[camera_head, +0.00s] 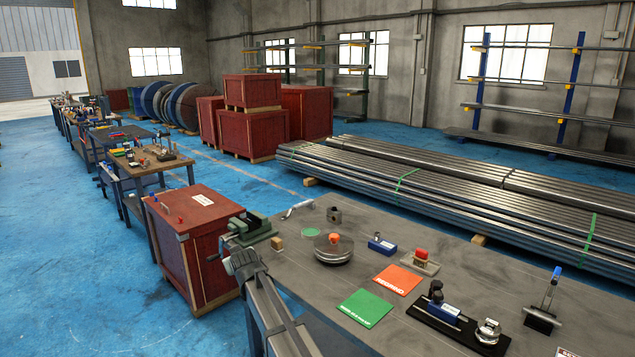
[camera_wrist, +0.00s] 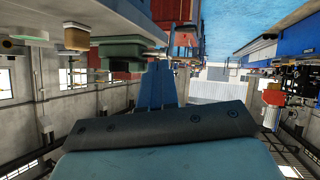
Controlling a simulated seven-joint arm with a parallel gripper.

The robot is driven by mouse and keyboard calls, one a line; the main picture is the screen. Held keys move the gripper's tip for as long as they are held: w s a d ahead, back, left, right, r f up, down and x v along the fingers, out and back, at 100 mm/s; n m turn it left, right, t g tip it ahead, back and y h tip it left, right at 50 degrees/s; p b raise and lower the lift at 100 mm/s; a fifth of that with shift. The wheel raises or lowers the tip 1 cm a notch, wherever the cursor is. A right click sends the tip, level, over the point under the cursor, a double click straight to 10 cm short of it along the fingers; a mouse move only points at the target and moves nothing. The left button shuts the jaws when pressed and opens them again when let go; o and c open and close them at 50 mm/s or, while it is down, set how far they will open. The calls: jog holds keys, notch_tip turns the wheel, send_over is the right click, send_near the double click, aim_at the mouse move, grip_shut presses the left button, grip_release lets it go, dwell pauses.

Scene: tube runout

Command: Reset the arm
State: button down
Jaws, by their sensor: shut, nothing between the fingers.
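My arm (camera_head: 272,312) reaches up from the bottom of the head view, along the left end of the grey workbench. My gripper (camera_head: 238,263) is at its far end, just in front of the green vise (camera_head: 252,229) and off the bench's edge. It is shut and empty, and its fingertips are hard to make out. The wrist view looks upside down. A dark bar with holes fills its lower part, and the green vise (camera_wrist: 125,52) shows beyond it at the upper left.
The workbench (camera_head: 410,257) holds a round metal disc (camera_head: 333,248), an orange card (camera_head: 397,280), a green card (camera_head: 364,308) and a black fixture (camera_head: 455,330). A red crate (camera_head: 196,240) stands left of the vise. Blue floor (camera_head: 80,270) lies open at the left.

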jog(key=s+a+f+g, duration=0.1)
jog(key=s+a+f, duration=0.2)
jog(key=s+f, duration=0.55)
jog(key=s+d+f+m+g+h, duration=0.15)
jog(key=s+d+f, duration=0.35)
jog(key=d+f, duration=0.5)
jog(key=s+d+f+g+h, duration=0.1)
jog(key=s+d+f+g, duration=0.3)
jog(key=d+f, duration=0.55)
jog(key=s+d+f+m+g+h, duration=0.1)
jog(key=s+d+f+g+h, duration=0.1)
jog(key=s+d+f, duration=0.8)
jog(key=s+d+f+m+g, duration=0.1)
jog(key=s+d+f+g, duration=0.1)
jog(key=s+d+f, duration=0.5)
jog(key=s+d+f+m+g, duration=0.25)
jog(key=s+d+f, duration=0.2)
jog(key=s, duration=0.45)
jog(key=s+d+g, duration=0.2)
jog(key=s, duration=0.8)
jog(key=s+d+f+m+g, duration=0.1)
jog(key=s+d+g, duration=0.1)
jog(key=s, duration=0.8)
jog(key=shift+d+f+g, duration=0.25)
jog(key=shift+g, duration=0.15)
